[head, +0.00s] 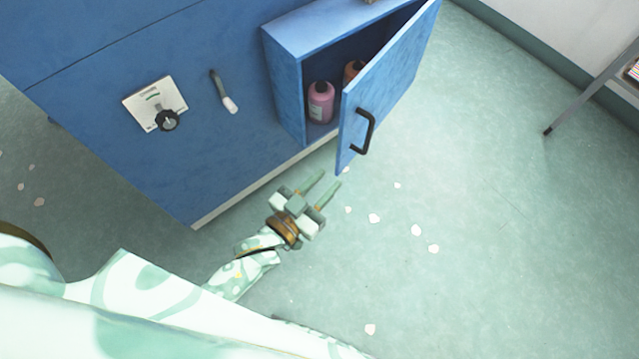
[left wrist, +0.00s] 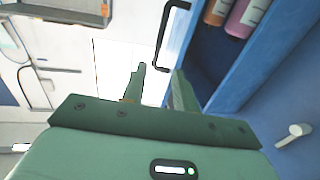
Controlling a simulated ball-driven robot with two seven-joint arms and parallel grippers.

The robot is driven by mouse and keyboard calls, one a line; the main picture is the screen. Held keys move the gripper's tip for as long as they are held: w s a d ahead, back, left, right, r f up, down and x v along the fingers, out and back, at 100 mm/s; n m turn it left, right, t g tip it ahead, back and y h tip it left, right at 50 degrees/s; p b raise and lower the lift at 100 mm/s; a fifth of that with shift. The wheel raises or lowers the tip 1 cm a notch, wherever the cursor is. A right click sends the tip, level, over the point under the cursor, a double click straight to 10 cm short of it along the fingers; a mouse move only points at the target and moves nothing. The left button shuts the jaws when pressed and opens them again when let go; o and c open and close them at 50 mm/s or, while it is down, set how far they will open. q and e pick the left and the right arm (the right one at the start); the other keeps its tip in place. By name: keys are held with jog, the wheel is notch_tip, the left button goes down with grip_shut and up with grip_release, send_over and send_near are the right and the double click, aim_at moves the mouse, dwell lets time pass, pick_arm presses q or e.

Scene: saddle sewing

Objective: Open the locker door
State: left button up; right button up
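The blue locker (head: 285,85) stands with its door (head: 392,82) swung part way open toward the right in the head view. A black handle (head: 364,132) is on the door's outer face; a handle also shows in the left wrist view (left wrist: 170,38). My left gripper (head: 325,186) is below the door's lower edge, apart from the handle. Its two fingers are spread with nothing between them, also in the left wrist view (left wrist: 158,85). My right gripper is not in view.
Inside the locker stand a pink bottle (head: 321,103) and an orange-brown bottle (head: 353,71). A panel with a black knob (head: 167,121) and a white-tipped lever (head: 229,104) are on the blue front at left. The floor right of the door is open, with small pale flakes.

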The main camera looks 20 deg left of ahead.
pick_arm(q)
jog(key=shift+s+a, duration=0.1)
jog(key=shift+s, duration=0.15)
jog(key=shift+c, duration=0.3)
